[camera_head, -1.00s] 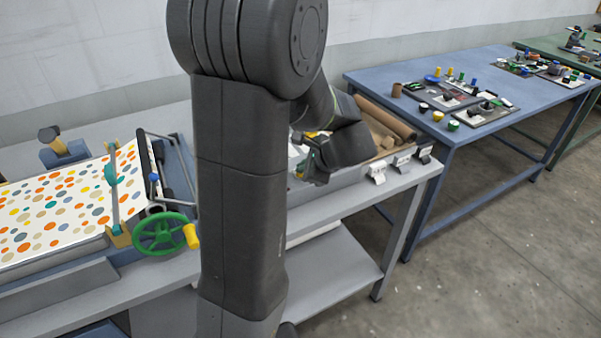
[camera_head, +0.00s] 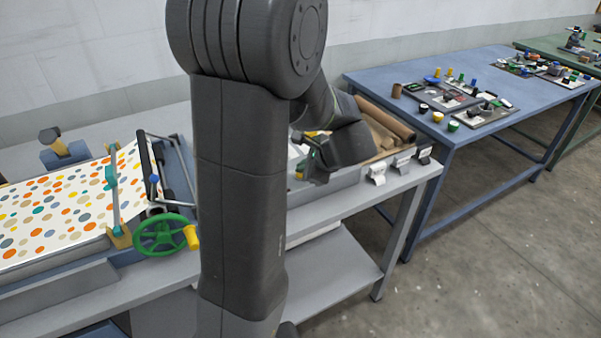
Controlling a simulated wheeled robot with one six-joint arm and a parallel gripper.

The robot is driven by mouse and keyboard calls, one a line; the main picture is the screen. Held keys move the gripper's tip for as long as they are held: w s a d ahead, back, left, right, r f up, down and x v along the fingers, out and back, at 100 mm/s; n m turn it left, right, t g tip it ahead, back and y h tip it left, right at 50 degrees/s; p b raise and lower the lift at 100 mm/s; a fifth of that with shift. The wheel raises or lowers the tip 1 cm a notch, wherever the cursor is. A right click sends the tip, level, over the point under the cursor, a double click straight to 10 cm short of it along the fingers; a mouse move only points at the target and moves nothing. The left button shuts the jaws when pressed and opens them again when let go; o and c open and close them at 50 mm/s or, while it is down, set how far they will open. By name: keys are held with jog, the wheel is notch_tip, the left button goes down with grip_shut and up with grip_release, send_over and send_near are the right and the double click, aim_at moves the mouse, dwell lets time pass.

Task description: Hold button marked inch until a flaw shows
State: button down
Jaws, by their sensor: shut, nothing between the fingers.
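The press (camera_head: 65,262) stands on a grey bench at the left, with a cream sheet of coloured dots (camera_head: 50,218) over its bed. The visible part of the sheet shows orange, teal, grey and tan dots. A green handwheel (camera_head: 160,234) with a yellow knob is on its near right side. My gripper (camera_head: 306,163) is shut, small in the picture, and points down and left at the right part of the bench. My own arm hides much of what lies around it. I cannot make out the button marked inch or whether my fingertips touch it.
A tray with brown rolls (camera_head: 384,118) lies right of my gripper, with white labelled clips (camera_head: 377,173) along the bench front. A blue table (camera_head: 475,68) with several small panels stands farther right. The floor (camera_head: 500,240) at the right is clear.

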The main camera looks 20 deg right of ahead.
jog(key=shift+r, duration=0.55)
jog(key=shift+p, duration=0.3)
notch_tip(320, 180, up, 5)
jog(key=p, duration=0.4)
